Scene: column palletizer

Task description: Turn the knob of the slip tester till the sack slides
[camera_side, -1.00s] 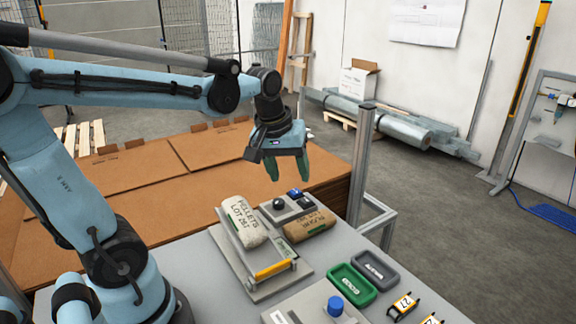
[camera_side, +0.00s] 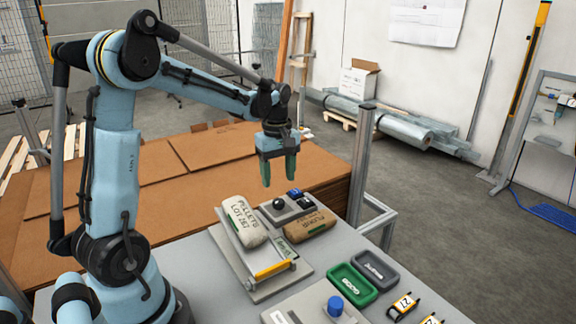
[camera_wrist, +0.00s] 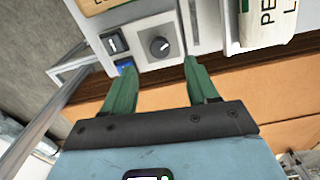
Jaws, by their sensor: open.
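The slip tester has a tilting plate (camera_side: 229,248) with a pale sack (camera_side: 244,220) marked PELLETS lying on it. Behind the sack is a grey control box (camera_side: 296,213) with a round black knob (camera_side: 279,204) and a blue switch (camera_side: 294,193). My gripper (camera_side: 279,183) is open and empty above the box, fingers pointing down. In the wrist view the dark knob (camera_wrist: 160,47) with a light pointer mark lies just beyond the open fingertips (camera_wrist: 160,64), roughly between them. The pellet sack (camera_wrist: 266,22) shows at the upper right there. The fingers look apart from the knob.
A brown sack (camera_side: 310,226) lies beside the control box. A green tray (camera_side: 351,284), a grey tray (camera_side: 375,270) and a blue button (camera_side: 335,306) are nearer. A metal post (camera_side: 360,165) stands right of my gripper. Brown cardboard (camera_side: 120,180) lies behind.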

